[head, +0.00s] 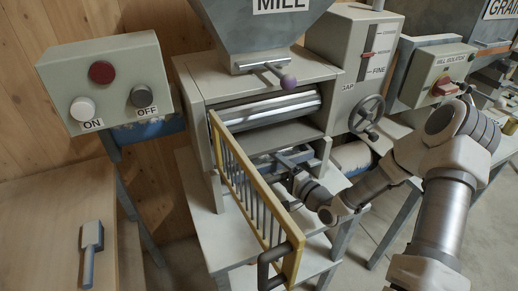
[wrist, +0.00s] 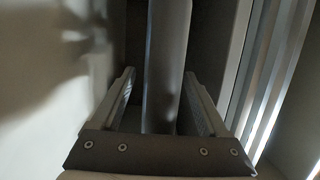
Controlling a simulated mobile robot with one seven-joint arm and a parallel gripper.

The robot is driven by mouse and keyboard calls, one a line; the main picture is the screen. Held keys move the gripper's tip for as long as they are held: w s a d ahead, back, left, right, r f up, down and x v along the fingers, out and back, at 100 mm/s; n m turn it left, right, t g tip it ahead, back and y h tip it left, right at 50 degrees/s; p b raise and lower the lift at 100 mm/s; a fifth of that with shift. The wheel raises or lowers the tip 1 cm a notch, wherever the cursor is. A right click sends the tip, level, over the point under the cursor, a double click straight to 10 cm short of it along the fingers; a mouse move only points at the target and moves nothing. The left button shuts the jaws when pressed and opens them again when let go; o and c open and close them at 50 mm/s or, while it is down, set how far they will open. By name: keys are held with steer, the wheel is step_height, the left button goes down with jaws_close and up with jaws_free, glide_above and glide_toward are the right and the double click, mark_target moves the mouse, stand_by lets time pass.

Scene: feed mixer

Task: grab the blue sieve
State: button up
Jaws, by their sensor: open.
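My gripper (head: 283,164) reaches into the opening of the mill below the steel roller, behind the yellow barred guard. In the wrist view its two fingers (wrist: 160,105) are apart, one on each side of a dark grey bar (wrist: 166,60). The bar runs between them and I see a gap on both sides. I cannot tell whether this bar belongs to the blue sieve. No clearly blue sieve shows in either view; the fingers, guard and shadow hide much of the opening.
The yellow guard (head: 238,170) stands open in front of the mill (head: 200,95), close to my wrist. The steel roller (head: 265,110) is above. A handwheel (head: 367,113) sits at right, an ON/OFF box (head: 107,82) at left. A grey tool (head: 91,240) lies on the wooden bench.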

jaws_close()
stand_by(0.4)
steer(key=shift+a+r, duration=0.1)
steer(key=shift+r, duration=0.2)
